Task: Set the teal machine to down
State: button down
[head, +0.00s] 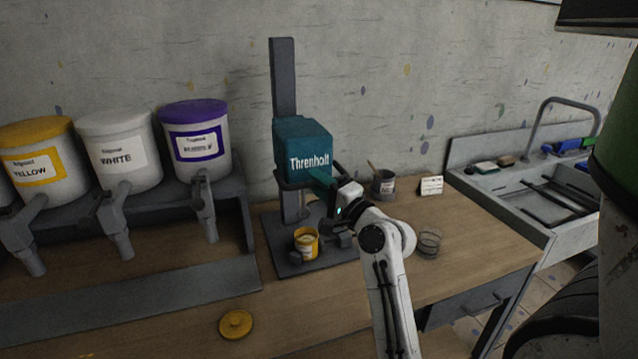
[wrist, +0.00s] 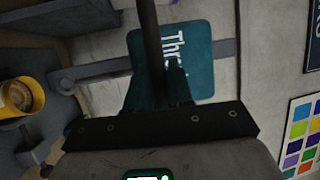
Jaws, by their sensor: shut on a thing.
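The teal machine (head: 303,148), marked "Threnholt", is on a dark upright post (head: 285,80) above a flat dark base (head: 283,262) on the counter. A dark bar handle (head: 296,185) sticks out at its front. My gripper (head: 322,178) reaches it from the front right and is shut on this handle. In the wrist view the handle (wrist: 149,40) runs between my gripper's teal fingers (wrist: 160,88), with the teal machine (wrist: 190,62) behind. A small open yellow can (head: 306,244) stands on the base, below the head; it also shows in the wrist view (wrist: 20,98).
Yellow (head: 38,158), white (head: 118,150) and purple-lidded (head: 197,142) tubs stand on a dispenser rack at left. A yellow lid (head: 236,323) lies on the counter (head: 180,325). A sink (head: 530,205) is farther right.

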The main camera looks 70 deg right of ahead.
notch_tip(320, 180, down, 11)
jog(key=b, duration=0.8)
jog(key=shift+f, duration=0.15)
jog(key=c, duration=1.1)
grip_release()
jog(key=shift+c, duration=0.2)
jog(key=shift+o, duration=0.2)
jog(key=shift+s, duration=0.1)
jog(key=b+v, duration=0.2)
jog(key=v, duration=0.8)
jog(key=shift+s+a, duration=0.2)
jog(key=shift+s, duration=0.05)
jog(key=shift+s+f, duration=0.1)
jog(key=shift+f, duration=0.05)
